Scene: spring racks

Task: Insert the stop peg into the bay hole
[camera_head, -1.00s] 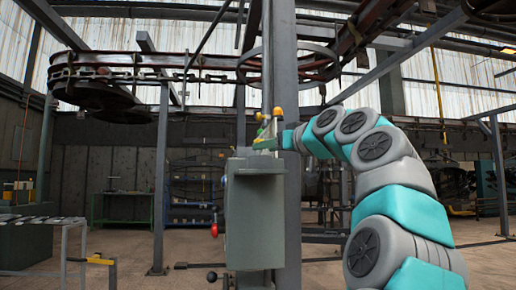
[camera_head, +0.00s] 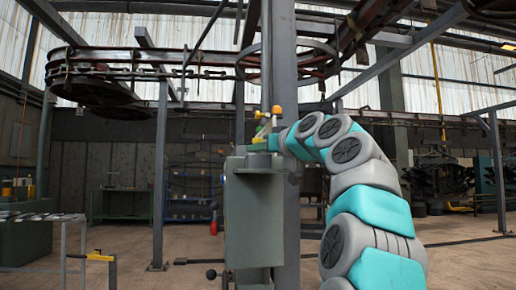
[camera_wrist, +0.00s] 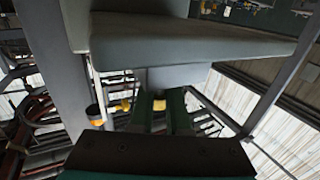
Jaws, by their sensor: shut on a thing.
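A small yellow piece, apparently the stop peg (camera_wrist: 159,104), shows between my gripper's two dark green fingers (camera_wrist: 160,112) in the wrist view. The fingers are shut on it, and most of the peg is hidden. In the head view my gripper (camera_head: 268,146) is at the top of a grey-green cabinet (camera_head: 254,220), beside the post. Its fingertips are too small there to make out. A pale grey block with a flat face (camera_wrist: 190,45) fills the upper wrist view, just beyond the fingers. I cannot make out the bay hole in either view.
A grey steel post (camera_head: 285,60) stands right behind the cabinet. An orange knob-like piece (camera_head: 277,110) sits above the gripper; a red ball handle (camera_head: 213,228) sticks out at the cabinet's left. A rack table (camera_head: 45,218) is at far left. The floor between is open.

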